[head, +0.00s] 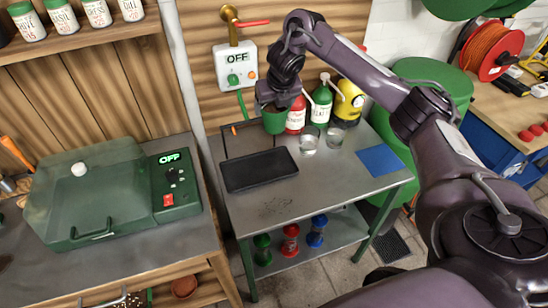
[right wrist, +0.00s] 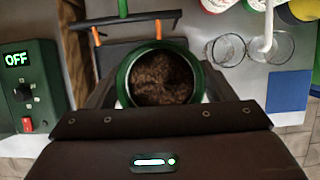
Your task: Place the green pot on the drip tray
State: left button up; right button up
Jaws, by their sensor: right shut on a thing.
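The green pot (head: 274,121) is held by my right gripper (head: 273,104) above the back of the metal table. In the right wrist view the pot (right wrist: 160,78) is upright, with dark brown soil inside and a green rim between the dark fingers. The drip tray (head: 260,171) is a flat black rectangular tray on the table. In the head view it appears below the pot, towards the table's front, with nothing on it. My left gripper is not in view.
A thin dark frame with an orange part (head: 234,130) is behind the tray. Clear glasses (head: 309,140), a red bottle (head: 296,115) and a green bottle (head: 321,103) stand right of the pot. A blue mat (head: 380,160) lies at the right.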

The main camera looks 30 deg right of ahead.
notch_tip(320, 180, down, 17)
jog(key=b, duration=0.4)
jog(key=shift+w+f+b, duration=0.1)
jog(key=shift+b, duration=0.3)
jog(key=o, duration=1.1)
pick_arm(q)
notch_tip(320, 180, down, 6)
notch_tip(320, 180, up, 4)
jog(key=p, duration=0.3)
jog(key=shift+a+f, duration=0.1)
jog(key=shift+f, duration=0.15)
pick_arm(e)
jog(key=v, duration=1.2)
